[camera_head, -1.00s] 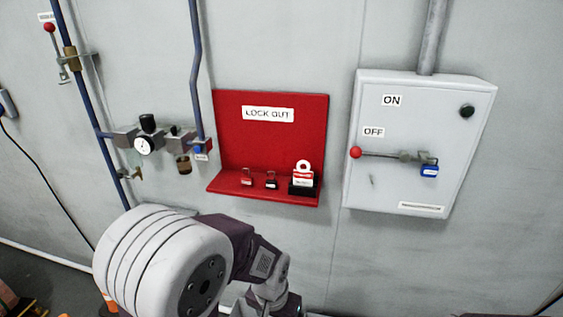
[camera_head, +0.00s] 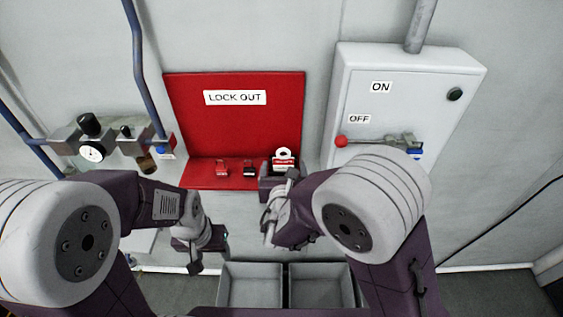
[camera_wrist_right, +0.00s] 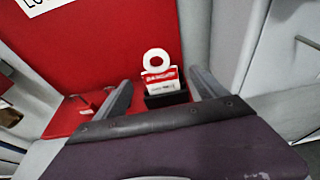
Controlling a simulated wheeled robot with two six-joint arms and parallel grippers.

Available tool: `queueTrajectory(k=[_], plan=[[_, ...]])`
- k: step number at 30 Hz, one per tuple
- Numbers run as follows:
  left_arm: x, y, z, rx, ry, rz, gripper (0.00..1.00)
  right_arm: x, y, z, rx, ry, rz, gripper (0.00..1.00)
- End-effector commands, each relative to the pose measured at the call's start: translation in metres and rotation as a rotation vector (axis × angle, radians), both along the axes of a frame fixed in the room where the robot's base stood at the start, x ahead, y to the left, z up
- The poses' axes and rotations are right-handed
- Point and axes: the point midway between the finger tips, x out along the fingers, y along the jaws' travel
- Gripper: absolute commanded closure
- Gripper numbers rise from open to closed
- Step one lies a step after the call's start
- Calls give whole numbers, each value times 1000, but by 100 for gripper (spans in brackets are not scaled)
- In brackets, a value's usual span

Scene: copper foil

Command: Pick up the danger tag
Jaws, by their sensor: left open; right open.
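The danger tags, white and red with a round white loop on top, stand in a black holder at the right end of the red lock-out shelf. The danger tag (camera_head: 284,157) shows just above my right gripper (camera_head: 278,184) in the head view. In the right wrist view the danger tag (camera_wrist_right: 160,72) and black holder (camera_wrist_right: 166,97) are seen between the two spread fingers of my right gripper (camera_wrist_right: 163,87), which is open and empty. My left gripper (camera_head: 203,243) is low, in front of the wall below the shelf, and holds nothing I can see.
The red lock-out board (camera_head: 234,127) carries a red padlock (camera_head: 222,168) and a black padlock (camera_head: 249,169) left of the tags. A grey switch box (camera_head: 400,100) is at right, a pressure gauge (camera_head: 92,152) and pipes at left. Grey bins (camera_head: 250,288) are below.

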Motion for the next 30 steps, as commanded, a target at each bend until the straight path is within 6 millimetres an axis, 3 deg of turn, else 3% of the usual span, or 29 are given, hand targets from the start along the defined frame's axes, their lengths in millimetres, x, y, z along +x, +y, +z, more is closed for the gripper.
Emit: queueTrajectory(k=[5,13,20,21,27,28,30], plan=[[0,0,6,0,0,0,44,8,0,-2,-3,3,-1,18],[0,0,24,0,0,0,44,46,0,-18,0,2,-2,18],[0,0,23,0,0,0,44,50,0,-21,2,1,-1,18],[0,0,23,0,0,0,44,50,1,-21,2,1,-1,21],[0,0,23,0,0,0,44,50,1,-21,2,1,-1,77],[0,0,23,0,0,0,44,50,1,-21,2,1,-1,82],[0,0,23,0,0,0,44,50,1,-21,2,1,-1,83]])
